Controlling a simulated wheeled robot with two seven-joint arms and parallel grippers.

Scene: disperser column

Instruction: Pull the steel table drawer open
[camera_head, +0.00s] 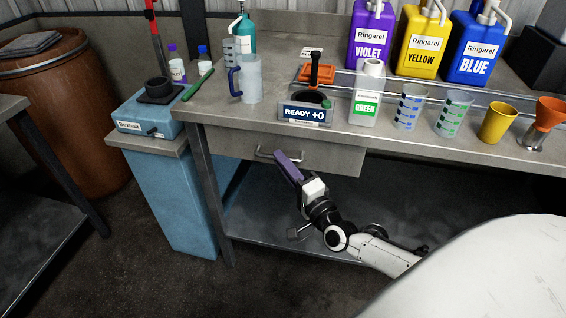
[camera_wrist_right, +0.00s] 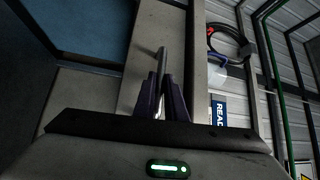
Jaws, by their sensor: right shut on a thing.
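The steel table (camera_head: 226,115) has a grey drawer (camera_head: 330,158) under the left part of its top. The drawer front looks about flush with the table; a small gap cannot be told. A bar handle (camera_head: 262,155) sits on the drawer front. My right gripper (camera_head: 282,158), with purple fingers, is shut on the handle. In the right wrist view the handle (camera_wrist_right: 161,62) runs up from between the two fingers (camera_wrist_right: 161,92), and the drawer front (camera_wrist_right: 147,35) lies behind it. The fingers hide part of the handle. My left gripper is not in view.
The table top holds a jug (camera_head: 248,80), a READY +0 display (camera_head: 304,114), a green-labelled bottle (camera_head: 367,95) and several cups near the front edge. A blue cabinet (camera_head: 178,200) stands left of the table. A lower shelf (camera_head: 265,225) lies below the drawer.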

